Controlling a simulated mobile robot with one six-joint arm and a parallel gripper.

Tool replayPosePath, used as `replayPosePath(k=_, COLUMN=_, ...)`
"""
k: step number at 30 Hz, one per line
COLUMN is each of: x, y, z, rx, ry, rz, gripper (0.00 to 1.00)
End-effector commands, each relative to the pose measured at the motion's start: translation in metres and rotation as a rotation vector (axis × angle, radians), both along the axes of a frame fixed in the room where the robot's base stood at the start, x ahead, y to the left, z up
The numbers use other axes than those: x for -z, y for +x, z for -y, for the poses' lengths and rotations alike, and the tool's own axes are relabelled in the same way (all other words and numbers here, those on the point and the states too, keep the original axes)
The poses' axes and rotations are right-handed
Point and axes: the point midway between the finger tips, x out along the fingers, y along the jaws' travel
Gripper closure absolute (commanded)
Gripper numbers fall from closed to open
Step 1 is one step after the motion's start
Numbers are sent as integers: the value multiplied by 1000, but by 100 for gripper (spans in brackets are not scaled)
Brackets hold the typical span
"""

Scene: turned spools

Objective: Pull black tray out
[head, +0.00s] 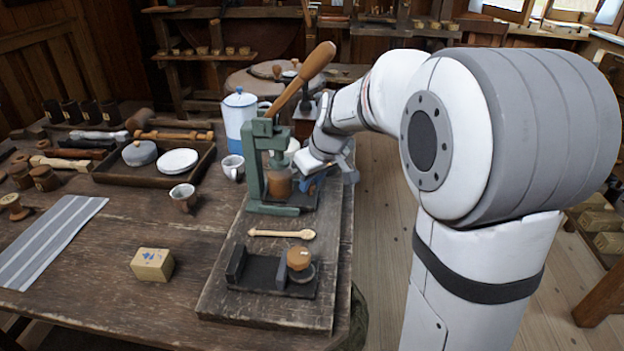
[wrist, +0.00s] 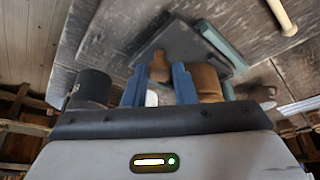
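The green lever press (head: 256,165) stands on a worn board, its wooden handle raised to the upper right. A black tray (head: 303,199) lies flat at the press's base, partly hidden by my gripper; the wrist view shows it as a dark plate (wrist: 187,42) beside the green base. A brown wooden knob (wrist: 159,66) shows at the tray's near edge. My gripper (wrist: 158,85) is open, its blue fingers apart, with the knob appearing between and just beyond them. I cannot tell whether they touch it. In the head view my gripper (head: 315,182) is right of the press.
A brown cylinder (head: 279,183) stands in the press. In front lie a wooden spoon (head: 282,233) and a dark fixture (head: 262,272) with a wooden-topped knob. A blue-white pitcher (head: 240,115) and a white mug (head: 232,166) stand left. Open floor lies right of the table.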

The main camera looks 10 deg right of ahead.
Motion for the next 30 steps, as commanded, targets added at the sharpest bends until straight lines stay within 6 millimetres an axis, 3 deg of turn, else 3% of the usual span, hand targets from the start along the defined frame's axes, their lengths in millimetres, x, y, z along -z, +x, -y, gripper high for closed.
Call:
replayPosePath(k=9, x=0, y=0, z=0, rx=0, ry=0, rz=0, gripper=100)
replayPosePath(k=18, x=0, y=-1, z=3, rx=1, ry=0, rz=0, gripper=100)
replayPosePath(k=30, x=2, y=-23, z=73, rx=4, ry=1, rz=0, gripper=100)
